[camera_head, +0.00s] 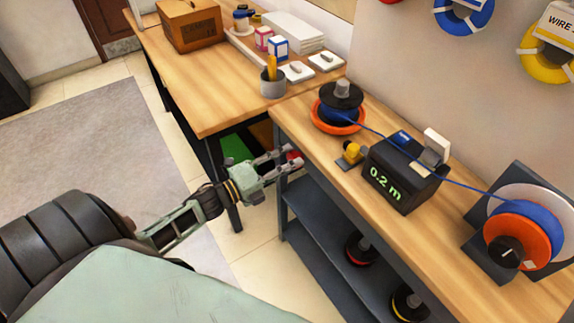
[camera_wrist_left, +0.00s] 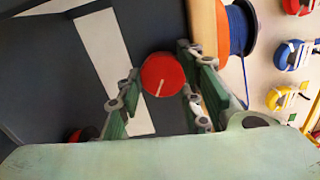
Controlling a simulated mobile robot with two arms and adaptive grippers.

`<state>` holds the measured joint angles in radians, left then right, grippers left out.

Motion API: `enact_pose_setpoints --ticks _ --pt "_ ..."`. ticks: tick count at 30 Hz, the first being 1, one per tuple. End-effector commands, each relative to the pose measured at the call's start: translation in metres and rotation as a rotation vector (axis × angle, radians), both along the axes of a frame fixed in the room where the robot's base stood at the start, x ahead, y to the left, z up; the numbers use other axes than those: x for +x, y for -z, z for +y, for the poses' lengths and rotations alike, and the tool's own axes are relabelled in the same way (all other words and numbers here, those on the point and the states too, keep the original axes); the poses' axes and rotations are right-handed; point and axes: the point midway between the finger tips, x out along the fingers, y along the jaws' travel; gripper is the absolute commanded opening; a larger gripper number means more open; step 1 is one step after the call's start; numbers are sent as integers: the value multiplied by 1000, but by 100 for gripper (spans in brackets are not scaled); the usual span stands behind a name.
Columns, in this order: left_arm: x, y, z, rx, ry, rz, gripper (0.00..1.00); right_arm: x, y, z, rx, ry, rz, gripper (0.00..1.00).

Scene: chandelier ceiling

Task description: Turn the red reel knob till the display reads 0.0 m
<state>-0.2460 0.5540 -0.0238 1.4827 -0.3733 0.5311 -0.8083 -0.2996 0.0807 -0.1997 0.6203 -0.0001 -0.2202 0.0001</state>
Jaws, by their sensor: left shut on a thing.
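The red reel knob (camera_wrist_left: 163,75) is a round red disc with a white pointer line in the left wrist view. It sits between the two finger pads of my left gripper (camera_wrist_left: 158,84), which is shut on it. In the head view my left gripper (camera_head: 289,158) reaches the front end of the bench, and only a bit of red shows between its fingertips. The black display box (camera_head: 410,183) on the bench reads 0.2 m in green digits. A blue wire runs from the blue spool (camera_head: 340,112) across the box to the orange-and-blue reel (camera_head: 525,232). My right gripper is not in view.
A second wooden table (camera_head: 225,95) holds a brown box (camera_head: 190,25), a grey pen cup (camera_head: 272,83) and small cartons. A small yellow-topped part (camera_head: 352,152) stands beside the display box. More reels lie on the grey shelf (camera_head: 325,235) below. Coloured wire coils hang on the wall.

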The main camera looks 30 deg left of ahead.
Motion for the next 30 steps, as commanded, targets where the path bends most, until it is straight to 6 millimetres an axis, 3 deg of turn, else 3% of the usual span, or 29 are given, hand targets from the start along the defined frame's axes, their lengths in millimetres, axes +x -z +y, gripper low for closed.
enact_pose_setpoints --ticks 1,12,28,29,30 --pt "-3 9 -1 32 -1 2 8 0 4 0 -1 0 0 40" --pt "-3 8 0 171 0 -54 8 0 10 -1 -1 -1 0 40" --pt "-2 7 1 193 -1 -62 8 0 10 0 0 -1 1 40" --pt "-2 7 1 193 -1 -62 35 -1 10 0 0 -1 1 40" --pt "-2 7 1 192 0 -63 39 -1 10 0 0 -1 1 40"
